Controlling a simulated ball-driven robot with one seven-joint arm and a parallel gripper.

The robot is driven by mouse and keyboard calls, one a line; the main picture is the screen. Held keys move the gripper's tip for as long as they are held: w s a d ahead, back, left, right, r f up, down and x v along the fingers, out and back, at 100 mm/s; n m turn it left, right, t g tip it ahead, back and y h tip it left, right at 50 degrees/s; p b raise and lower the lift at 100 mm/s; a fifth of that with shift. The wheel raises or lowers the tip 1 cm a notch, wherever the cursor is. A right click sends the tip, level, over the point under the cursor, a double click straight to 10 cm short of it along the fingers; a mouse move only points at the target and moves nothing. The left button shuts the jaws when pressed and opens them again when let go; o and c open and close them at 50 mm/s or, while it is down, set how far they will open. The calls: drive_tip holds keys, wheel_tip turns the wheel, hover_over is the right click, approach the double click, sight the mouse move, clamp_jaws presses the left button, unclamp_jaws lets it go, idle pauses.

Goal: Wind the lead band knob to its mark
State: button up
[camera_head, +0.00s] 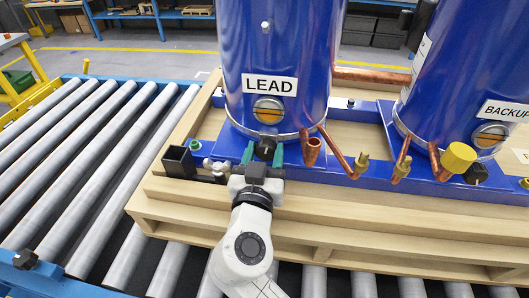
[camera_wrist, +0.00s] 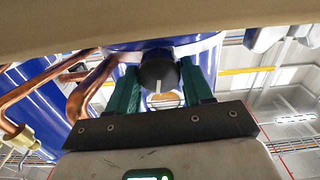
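The blue cylinder labelled LEAD (camera_head: 275,60) stands on the pallet, with a metal band round its base. The black lead band knob (camera_head: 265,149) sits at the front of that band, below the orange and grey window. In the wrist view the knob (camera_wrist: 158,75) shows a pale pointer line running down its face. The mark cannot be made out. My gripper (camera_head: 264,154) has one green finger on each side of the knob. In the wrist view the gripper (camera_wrist: 159,82) fingers flank it closely, and I cannot tell whether they press on it.
Copper pipes (camera_head: 337,154) with brass fittings stand close right of my gripper. A black square box (camera_head: 179,162) and small valves (camera_head: 219,169) are on the left. The BACKUP cylinder (camera_head: 470,75) stands to the right. The wooden pallet (camera_head: 330,225) rests on rollers (camera_head: 75,150).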

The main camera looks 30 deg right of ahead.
drive_tip(key=c, duration=0.6)
drive_tip(key=shift+n+b, duration=0.6)
drive_tip(key=shift+n, duration=0.7)
drive_tip(key=o, duration=1.1)
drive_tip(key=shift+a, duration=0.1)
drive_tip(key=b+v, duration=0.2)
drive_tip(key=v, duration=0.8)
drive_tip(key=shift+s+a+b, duration=0.15)
drive_tip(key=shift+s+b, duration=0.15)
